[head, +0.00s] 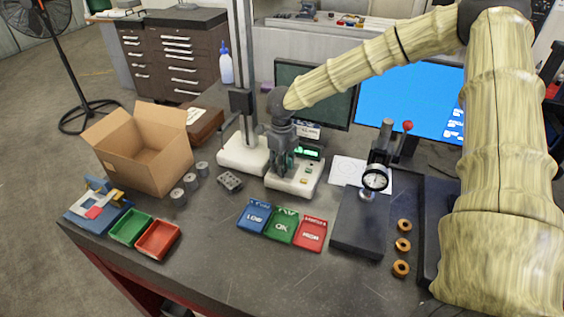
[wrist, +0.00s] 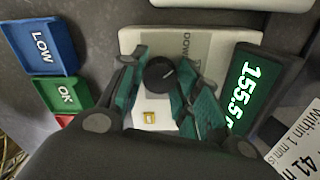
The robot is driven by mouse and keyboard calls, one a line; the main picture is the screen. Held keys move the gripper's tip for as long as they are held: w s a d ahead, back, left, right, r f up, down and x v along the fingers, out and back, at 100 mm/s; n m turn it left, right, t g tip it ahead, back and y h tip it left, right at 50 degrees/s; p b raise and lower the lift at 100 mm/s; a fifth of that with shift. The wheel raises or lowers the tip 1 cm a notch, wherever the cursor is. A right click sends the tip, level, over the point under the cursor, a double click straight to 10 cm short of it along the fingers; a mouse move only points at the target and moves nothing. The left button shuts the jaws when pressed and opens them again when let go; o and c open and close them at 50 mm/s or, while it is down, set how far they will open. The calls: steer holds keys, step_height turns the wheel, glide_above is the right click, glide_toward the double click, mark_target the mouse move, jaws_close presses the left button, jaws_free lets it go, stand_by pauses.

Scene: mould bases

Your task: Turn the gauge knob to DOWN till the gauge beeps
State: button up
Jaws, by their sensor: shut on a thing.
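The gauge (head: 293,180) is a white base with a green-lit display, near the middle of the table. In the head view my gripper (head: 286,163) points down at the gauge and hides the knob.
A white-based height stand (head: 243,156) stands close left of the gauge. Blue LOW (head: 255,216), green OK (head: 282,226) and red HIGH (head: 310,234) trays lie in front. A dial gauge on a dark plate (head: 359,225) is at the right. Monitors stand behind.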

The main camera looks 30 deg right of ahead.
stand_by(0.4)
steer(key=o, duration=1.1)
steer(key=shift+c, duration=0.2)
step_height(320, 180, up, 12)
